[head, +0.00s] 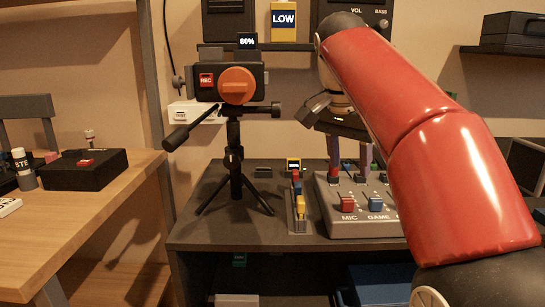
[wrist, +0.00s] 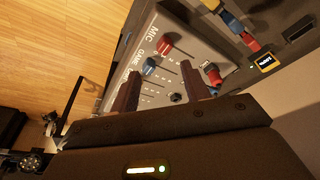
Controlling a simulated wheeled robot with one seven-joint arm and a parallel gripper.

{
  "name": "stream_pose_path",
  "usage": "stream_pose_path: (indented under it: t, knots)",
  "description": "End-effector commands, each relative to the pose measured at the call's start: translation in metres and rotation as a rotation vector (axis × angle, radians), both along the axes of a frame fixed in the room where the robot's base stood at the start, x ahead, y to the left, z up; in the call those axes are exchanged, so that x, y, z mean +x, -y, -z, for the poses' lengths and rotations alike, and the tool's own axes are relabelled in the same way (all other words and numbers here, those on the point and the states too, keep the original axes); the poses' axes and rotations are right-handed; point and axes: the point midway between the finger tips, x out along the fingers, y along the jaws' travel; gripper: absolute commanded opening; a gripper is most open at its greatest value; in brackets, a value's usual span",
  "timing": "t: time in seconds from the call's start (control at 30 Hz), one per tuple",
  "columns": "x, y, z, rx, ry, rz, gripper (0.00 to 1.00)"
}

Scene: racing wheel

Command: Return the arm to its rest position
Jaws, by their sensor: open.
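My gripper (head: 349,172) hangs pointing down over the back part of the grey mixer (head: 375,229) on the dark desk. Its two fingers are apart with nothing between them. In the wrist view, my gripper (wrist: 160,70) also shows spread fingers in front of the mixer panel (wrist: 190,45). I cannot tell whether the fingertips touch the panel. My red arm comes in from the right and hides the mixer's right side. A red slider knob (head: 347,204) stands by MIC and a blue knob (head: 376,203) by GAME.
A camera with an orange lens (head: 237,86) stands on a black tripod (head: 234,160) left of my gripper. Small coloured blocks (head: 299,197) line a strip left of the mixer. A wooden table (head: 90,220) with a black box (head: 84,170) is at left. Wall panels hang behind.

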Motion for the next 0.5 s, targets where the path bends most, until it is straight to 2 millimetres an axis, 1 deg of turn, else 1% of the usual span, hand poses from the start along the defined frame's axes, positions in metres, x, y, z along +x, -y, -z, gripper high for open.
stream_pose_path:
  t: [0.3, 0.5]
  knots:
    - [-0.018, 0.003, 0.011, -0.006, 0.013, -0.095, 0.47]
    - [-0.037, 0.005, 0.026, -0.012, 0.027, -0.187, 0.47]
